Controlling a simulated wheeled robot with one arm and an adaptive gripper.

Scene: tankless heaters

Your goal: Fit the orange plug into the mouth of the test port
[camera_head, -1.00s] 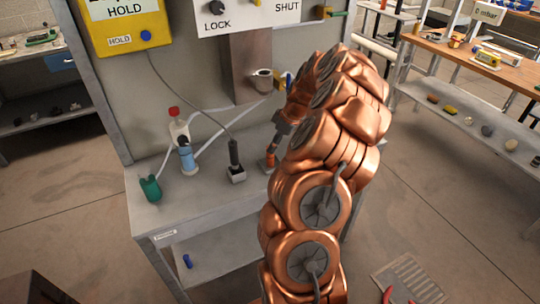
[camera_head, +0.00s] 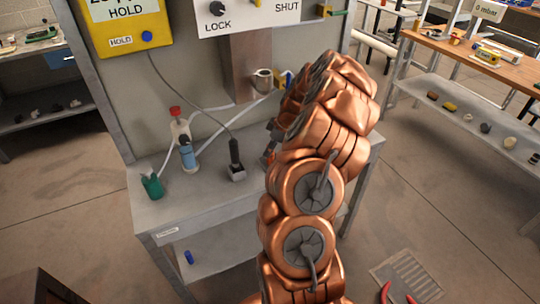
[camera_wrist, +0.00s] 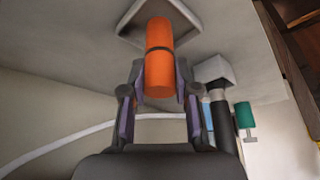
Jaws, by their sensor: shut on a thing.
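The orange plug (camera_wrist: 159,48), a cylinder with a dark ring round it, is between my gripper's fingers (camera_wrist: 160,88) in the wrist view. The fingers are shut on its near part. Its far end overlaps a grey square-rimmed base (camera_wrist: 128,25); I cannot tell whether it touches it. In the head view my arm hides most of the gripper and plug, above the bench's right side. A short metal cylinder (camera_head: 262,80) on the upright plate looks like the test port; its mouth is small here. It does not show clearly in the wrist view.
A black-handled probe (camera_head: 235,152) stands in a square block left of my gripper. A green item (camera_head: 152,186) and a red-capped bottle (camera_head: 178,126) are further left on the bench (camera_head: 205,205). A hose and cable cross behind. The bench front is clear.

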